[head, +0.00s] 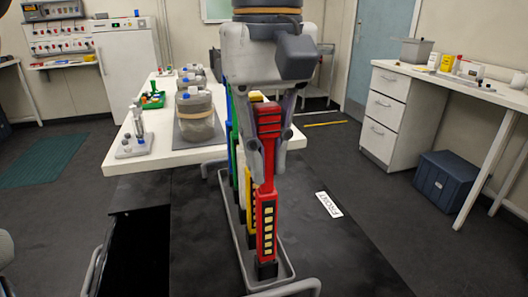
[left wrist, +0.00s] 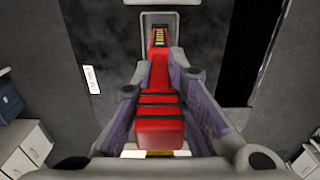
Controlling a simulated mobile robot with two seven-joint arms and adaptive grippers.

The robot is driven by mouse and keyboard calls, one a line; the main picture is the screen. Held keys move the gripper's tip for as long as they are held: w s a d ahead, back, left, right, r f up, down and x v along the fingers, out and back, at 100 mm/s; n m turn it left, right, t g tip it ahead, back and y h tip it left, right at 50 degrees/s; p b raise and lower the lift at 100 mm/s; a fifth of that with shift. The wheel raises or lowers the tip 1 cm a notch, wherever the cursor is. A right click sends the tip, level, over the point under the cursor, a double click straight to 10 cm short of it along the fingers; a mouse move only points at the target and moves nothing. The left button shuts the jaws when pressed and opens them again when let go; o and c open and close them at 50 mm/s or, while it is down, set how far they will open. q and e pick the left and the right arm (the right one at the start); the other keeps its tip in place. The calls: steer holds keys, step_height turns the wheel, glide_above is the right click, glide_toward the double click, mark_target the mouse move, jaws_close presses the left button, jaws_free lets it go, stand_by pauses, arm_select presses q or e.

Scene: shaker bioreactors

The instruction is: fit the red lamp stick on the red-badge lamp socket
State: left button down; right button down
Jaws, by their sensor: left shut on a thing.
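The red lamp stick (head: 267,215) stands roughly upright, with a dark panel of pale yellow lamps on its lower part and a black foot inside the front end of a grey tray (head: 291,262). My left gripper (head: 269,137), coming down from above, is shut on its ribbed red upper part. The left wrist view shows the stick (left wrist: 160,105) between both fingers (left wrist: 160,84), its lamp end pointing down to the tray. I cannot tell whether the foot touches the tray floor. I cannot make out a red-badge lamp socket. My right gripper is not in view.
Yellow (head: 249,212), green (head: 234,145) and blue (head: 229,112) sticks stand in a row behind the red one, partly hidden. A white table (head: 172,158) behind carries jars (head: 197,117) and a small rack (head: 136,146).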

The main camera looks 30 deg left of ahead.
mark_target(267, 105)
arm_select(q)
steer(key=shift+r, duration=2.15)
